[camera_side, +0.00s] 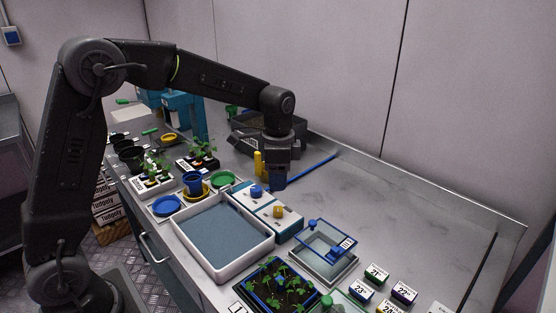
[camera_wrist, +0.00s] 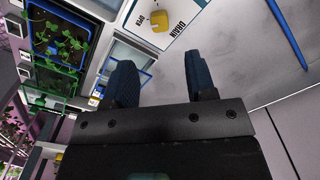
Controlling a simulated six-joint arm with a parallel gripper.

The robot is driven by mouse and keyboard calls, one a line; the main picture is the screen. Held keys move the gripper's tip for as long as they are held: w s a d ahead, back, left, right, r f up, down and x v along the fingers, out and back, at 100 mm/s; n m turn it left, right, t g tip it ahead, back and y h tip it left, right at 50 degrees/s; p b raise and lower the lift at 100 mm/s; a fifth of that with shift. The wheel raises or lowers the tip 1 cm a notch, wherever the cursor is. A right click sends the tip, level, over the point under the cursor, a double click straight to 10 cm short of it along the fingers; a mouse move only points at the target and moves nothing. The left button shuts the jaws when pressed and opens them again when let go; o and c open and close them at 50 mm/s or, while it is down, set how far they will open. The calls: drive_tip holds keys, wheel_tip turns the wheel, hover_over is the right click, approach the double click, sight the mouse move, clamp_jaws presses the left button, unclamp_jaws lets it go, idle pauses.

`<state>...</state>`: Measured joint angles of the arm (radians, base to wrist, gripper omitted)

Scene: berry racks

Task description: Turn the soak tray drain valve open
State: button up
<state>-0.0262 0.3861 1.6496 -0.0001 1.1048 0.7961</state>
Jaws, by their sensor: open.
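The drain valve is a yellow knob (camera_side: 278,211) on a white-topped box beside the soak tray (camera_side: 271,249). In the wrist view the yellow knob (camera_wrist: 159,20) sits on a white plate printed "DRAIN" and "OPEN", near the top edge. I cannot tell clearly which way the knob is turned. The soak tray is white-rimmed with a grey-blue surface inside. My gripper (camera_side: 278,182) is above and behind the valve boxes in the side view, apart from the yellow knob. Its two dark blue fingers stand apart in the wrist view (camera_wrist: 161,78), with nothing between them.
A second box with a blue knob (camera_side: 256,191) stands beside the drain box. A clear box with a blue-framed lid (camera_side: 328,240) and a seedling tray (camera_side: 277,286) stand in front. A blue rod (camera_side: 312,168) lies behind. The bench to the right is mostly clear.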

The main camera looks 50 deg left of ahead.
wheel_tip(320, 180, up, 4)
drive_tip(key=shift+r, duration=0.15)
idle(0.3)
drive_tip(key=s+r+n+t, duration=0.35)
drive_tip(key=s+r, duration=0.25)
drive_tip(key=s, duration=0.6)
drive_tip(key=s+f+n+t, duration=0.1)
drive_tip(key=s+n, duration=0.1)
drive_tip(key=s, duration=0.4)
drive_tip(key=s+d+f+n+t, duration=0.1)
drive_tip(key=s+n, duration=0.2)
drive_tip(key=s, duration=0.3)
drive_tip(key=shift+s+f, duration=0.2)
drive_tip(key=shift+f, duration=0.15)
